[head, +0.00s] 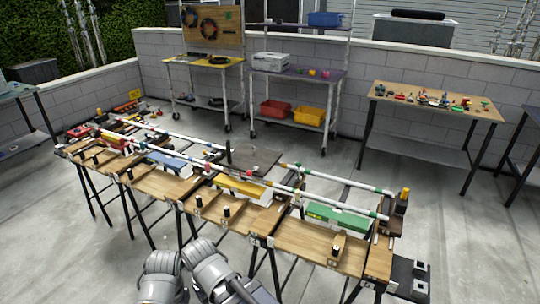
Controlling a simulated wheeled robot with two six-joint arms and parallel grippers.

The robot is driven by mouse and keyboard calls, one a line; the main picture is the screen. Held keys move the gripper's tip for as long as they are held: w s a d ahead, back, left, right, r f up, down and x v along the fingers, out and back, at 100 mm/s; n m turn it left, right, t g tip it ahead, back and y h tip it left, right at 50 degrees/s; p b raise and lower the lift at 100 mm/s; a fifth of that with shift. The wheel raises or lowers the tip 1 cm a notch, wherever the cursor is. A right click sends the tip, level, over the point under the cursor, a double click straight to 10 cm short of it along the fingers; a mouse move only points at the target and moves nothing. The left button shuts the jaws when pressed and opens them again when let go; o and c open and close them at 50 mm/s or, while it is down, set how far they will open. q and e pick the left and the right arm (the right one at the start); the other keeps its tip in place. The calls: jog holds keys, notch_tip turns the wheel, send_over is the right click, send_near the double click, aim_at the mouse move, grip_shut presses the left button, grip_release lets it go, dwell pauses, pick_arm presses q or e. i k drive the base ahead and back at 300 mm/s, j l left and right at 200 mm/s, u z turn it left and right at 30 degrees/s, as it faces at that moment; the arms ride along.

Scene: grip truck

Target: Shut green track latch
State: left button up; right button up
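A long row of wooden benches carries a striped rail track (215,165) with coloured sections. The green section is at the right end. A green block (338,217) with a white side lies along the bench there, beside the green-banded rail (345,208). At this size I cannot make out a latch or whether one is open or shut. Two of my grey arm links show at the bottom edge. Neither gripper can be made out.
A yellow block (240,186) and a blue block (170,160) lie along the benches further left. A dark post with a yellow top (404,194) stands at the right end. A wooden table (440,88) with small parts and wheeled shelves stand behind.

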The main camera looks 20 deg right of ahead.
aim_at(298, 164)
jog(key=i+j+z, duration=0.1)
jog(key=z, duration=1.05)
jog(key=i+j+z, duration=0.15)
jog(key=j+z, duration=0.35)
jog(key=j, duration=0.2)
jog(key=j+z, duration=0.5)
jog(key=j, duration=0.2)
jog(key=k+j+z, duration=0.1)
jog(key=j, duration=1.45)
jog(key=i+j, duration=0.25)
jog(key=j, duration=0.2)
